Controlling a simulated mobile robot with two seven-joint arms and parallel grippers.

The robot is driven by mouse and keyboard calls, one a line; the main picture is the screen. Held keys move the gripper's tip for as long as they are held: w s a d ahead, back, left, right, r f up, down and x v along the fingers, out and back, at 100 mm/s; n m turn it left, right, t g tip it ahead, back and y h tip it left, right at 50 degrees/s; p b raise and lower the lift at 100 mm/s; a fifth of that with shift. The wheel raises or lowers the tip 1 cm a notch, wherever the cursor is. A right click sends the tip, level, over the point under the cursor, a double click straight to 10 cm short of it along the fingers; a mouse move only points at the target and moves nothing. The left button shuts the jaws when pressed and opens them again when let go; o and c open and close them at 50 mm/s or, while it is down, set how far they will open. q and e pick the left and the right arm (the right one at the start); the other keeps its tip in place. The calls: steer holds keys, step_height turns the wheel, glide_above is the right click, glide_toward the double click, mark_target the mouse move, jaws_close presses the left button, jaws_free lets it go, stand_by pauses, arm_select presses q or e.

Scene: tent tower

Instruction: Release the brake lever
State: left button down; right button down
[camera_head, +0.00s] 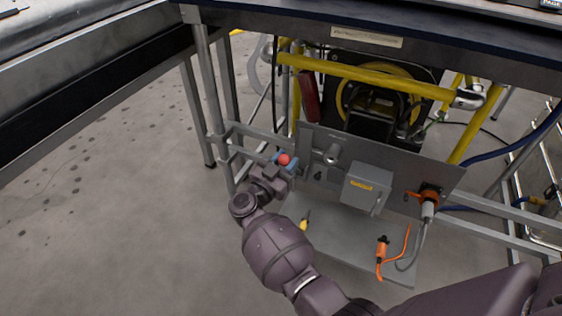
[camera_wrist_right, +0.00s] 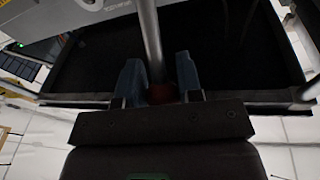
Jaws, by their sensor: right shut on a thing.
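The brake lever shows in the head view as a red ball knob (camera_head: 284,159) at the left end of the grey metal panel. My right gripper (camera_head: 286,163) has its blue fingers around this knob. In the right wrist view, the lever's grey rod (camera_wrist_right: 150,38) runs down to the dark red knob (camera_wrist_right: 160,93), which sits between the two fingers of the right gripper (camera_wrist_right: 160,84). The gripper is shut on the knob. In the head view the rod is mostly hidden. My left gripper is out of view.
The grey panel (camera_head: 317,140) carries a grey box (camera_head: 367,187) and an orange connector (camera_head: 428,196) with a cable. A yellow tube frame (camera_head: 365,75) stands behind it. The table edge (camera_head: 460,61) overhangs above. Open floor (camera_head: 110,220) lies to the left.

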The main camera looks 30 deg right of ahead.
steer(key=shift+s+a+f, duration=0.15)
steer(key=shift+s+f, duration=0.05)
steer(key=shift+f, duration=0.15)
steer(key=c, duration=1)
jaws_free()
steer(key=shift+c, duration=0.2)
steer(key=shift+o, duration=1.3)
steer(key=shift+r, duration=0.2)
steer(key=shift+a, duration=0.1)
